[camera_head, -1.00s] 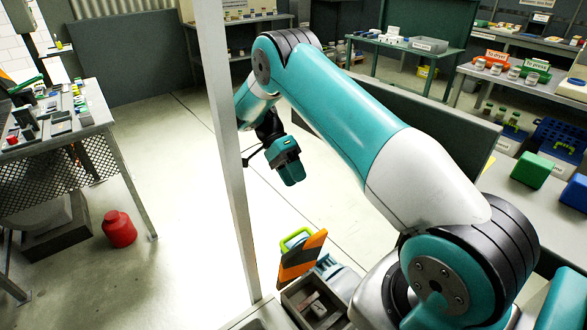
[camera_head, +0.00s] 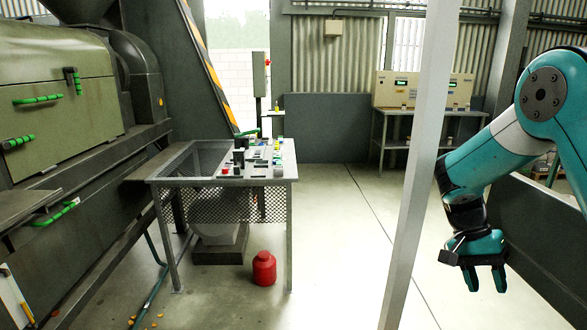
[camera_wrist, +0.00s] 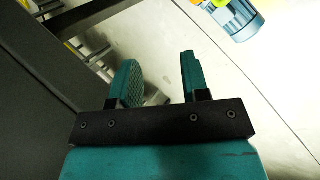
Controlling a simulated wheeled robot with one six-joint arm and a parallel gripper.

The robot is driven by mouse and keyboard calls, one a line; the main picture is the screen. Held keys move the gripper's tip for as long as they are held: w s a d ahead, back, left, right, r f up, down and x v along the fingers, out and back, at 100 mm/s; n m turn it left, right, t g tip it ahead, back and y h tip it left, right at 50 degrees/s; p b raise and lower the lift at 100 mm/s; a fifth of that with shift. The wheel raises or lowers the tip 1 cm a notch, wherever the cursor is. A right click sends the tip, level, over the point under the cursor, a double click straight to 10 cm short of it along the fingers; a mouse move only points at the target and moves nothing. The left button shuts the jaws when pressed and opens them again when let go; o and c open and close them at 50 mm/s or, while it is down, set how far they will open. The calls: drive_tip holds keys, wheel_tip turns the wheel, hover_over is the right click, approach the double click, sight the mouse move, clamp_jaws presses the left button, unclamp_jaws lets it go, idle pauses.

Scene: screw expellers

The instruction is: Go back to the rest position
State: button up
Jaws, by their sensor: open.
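My gripper (camera_head: 485,277) hangs at the right in the head view, fingers pointing down, apart from everything around it. In the wrist view its two teal fingers (camera_wrist: 158,82) stand apart with nothing between them, above the pale floor. My arm bends down to it from the right edge, to the right of a pale upright post.
The pale post (camera_head: 415,165) stands just left of my gripper. A mesh-sided table (camera_head: 222,182) with small parts is at the left, by a large green machine (camera_head: 62,85). A red can (camera_head: 264,268) sits on the floor. A low dark wall (camera_head: 535,225) is behind my gripper. The middle floor is clear.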

drive_tip(key=s+a+r+n+t+y+p, duration=0.3)
drive_tip(key=s+a+r+n, duration=0.5)
drive_tip(key=s+a+r, duration=0.2)
drive_tip(key=s+a+r+n+t+y+p, duration=0.2)
drive_tip(key=s+a+r+n+y+p, duration=0.2)
drive_tip(key=s+a+r+n, duration=0.5)
drive_tip(key=s+a+r, duration=0.1)
drive_tip(key=s+a, duration=0.1)
drive_tip(key=a, duration=0.3)
drive_tip(key=shift+a+r+t, duration=0.35)
drive_tip(key=shift+r+t, duration=0.05)
drive_tip(key=shift+s, duration=0.15)
